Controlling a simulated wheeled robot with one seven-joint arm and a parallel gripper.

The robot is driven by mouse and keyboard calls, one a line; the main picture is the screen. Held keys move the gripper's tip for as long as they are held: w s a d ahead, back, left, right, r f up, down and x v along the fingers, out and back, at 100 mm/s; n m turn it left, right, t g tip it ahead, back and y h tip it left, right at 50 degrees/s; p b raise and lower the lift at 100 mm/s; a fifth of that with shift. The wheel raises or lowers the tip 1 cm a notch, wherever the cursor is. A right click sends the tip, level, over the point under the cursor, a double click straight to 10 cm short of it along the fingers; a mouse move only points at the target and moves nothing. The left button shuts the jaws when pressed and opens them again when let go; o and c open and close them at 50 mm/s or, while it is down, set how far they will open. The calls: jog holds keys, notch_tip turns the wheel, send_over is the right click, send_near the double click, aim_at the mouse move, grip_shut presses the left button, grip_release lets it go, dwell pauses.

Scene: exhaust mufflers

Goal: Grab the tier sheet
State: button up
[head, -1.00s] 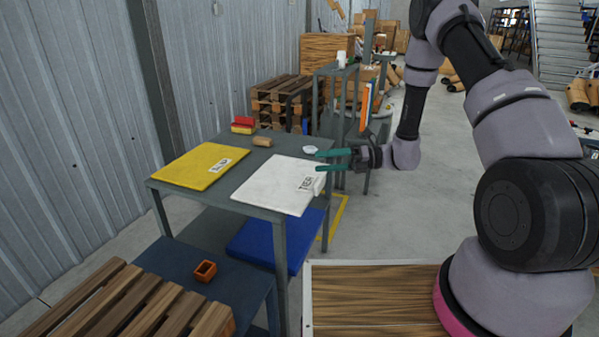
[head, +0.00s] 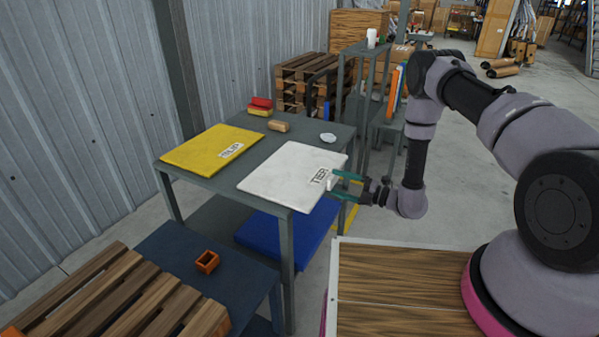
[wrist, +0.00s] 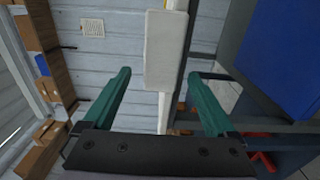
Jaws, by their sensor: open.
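The tier sheet (head: 285,172) is a white flat panel with a "TIER" label, lying on the grey table (head: 262,141). A small pale tab (head: 331,182) sticks out at its right edge. My gripper (head: 337,183) is open at that edge, its green fingers pointing at the tab. In the wrist view, the tab (wrist: 165,50) lies in line with the gap between the spread fingertips of my gripper (wrist: 159,73). I cannot tell whether the fingers reach around it.
A yellow labelled sheet (head: 213,150) lies on the table's left. A wooden cylinder (head: 279,126), a small white dish (head: 328,137) and red and yellow blocks (head: 260,106) stand behind. A blue panel (head: 287,237) lies below. A grey rack (head: 366,70) stands beyond.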

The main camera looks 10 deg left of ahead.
aim_at(325, 181)
jog(key=x, duration=0.5)
jog(key=shift+w+f, duration=0.1)
jog(key=shift+w, duration=0.2)
grip_shut()
